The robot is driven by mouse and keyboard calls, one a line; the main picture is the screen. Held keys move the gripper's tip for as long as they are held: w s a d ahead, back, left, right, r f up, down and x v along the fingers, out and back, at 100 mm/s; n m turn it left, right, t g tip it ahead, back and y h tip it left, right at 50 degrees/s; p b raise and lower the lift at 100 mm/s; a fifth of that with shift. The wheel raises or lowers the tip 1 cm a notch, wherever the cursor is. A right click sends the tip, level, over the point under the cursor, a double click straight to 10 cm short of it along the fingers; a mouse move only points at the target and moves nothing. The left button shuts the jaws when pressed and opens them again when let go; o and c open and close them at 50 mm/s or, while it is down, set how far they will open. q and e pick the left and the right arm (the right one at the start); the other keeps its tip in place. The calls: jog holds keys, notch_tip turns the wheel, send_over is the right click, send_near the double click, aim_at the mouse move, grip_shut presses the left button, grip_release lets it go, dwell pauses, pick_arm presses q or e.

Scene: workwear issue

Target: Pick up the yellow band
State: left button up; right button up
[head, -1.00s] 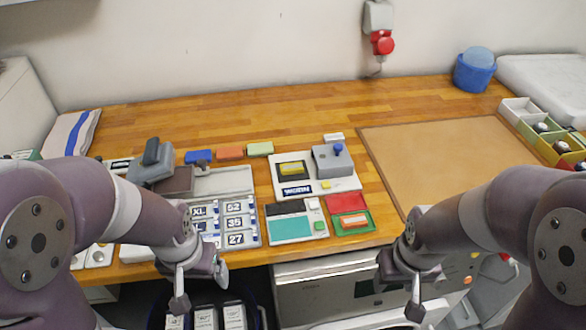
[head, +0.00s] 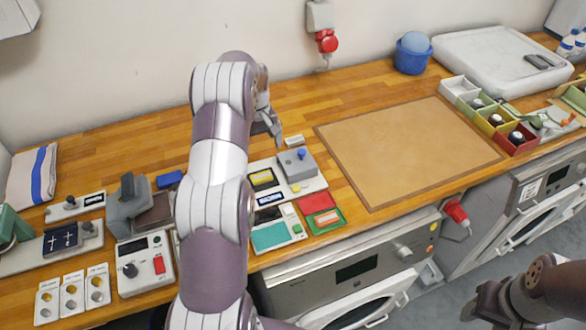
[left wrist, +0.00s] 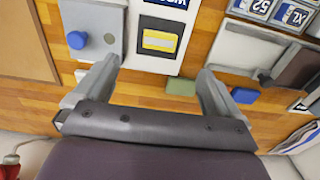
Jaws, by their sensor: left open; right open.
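A yellow band (left wrist: 159,41) lies in a dark square recess on a white panel (left wrist: 152,12), in the left wrist view. It also shows in the head view (head: 262,179), just right of my left arm. My left gripper (left wrist: 158,75) is open and empty, its fingers spread on either side of the band's line, with the band beyond the tips. In the head view my left gripper (head: 271,120) is over the wood behind the panel, partly hidden by its own arm. My right gripper (head: 482,303) is open at the lower right, away from the table.
A grey box with a blue knob (head: 297,163) stands beside the band. A green block (left wrist: 181,88) and a blue block (left wrist: 245,95) lie behind the panel. A brown mat (head: 405,150) is clear at the right. Compartment trays (head: 495,120) stand at the far right.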

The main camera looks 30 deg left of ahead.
aim_at(262, 177)
pick_arm(q)
jog(key=f+p, duration=0.1)
jog(key=f, duration=0.5)
jog(key=f+p, duration=0.2)
jog(key=f, duration=0.4)
jog(key=shift+a+p, duration=0.2)
jog(key=shift+p, duration=0.1)
jog(key=shift+w+f, duration=0.1)
jog(key=shift+f, duration=0.3)
jog(key=c, duration=1.2)
jog(key=shift+r, duration=0.1)
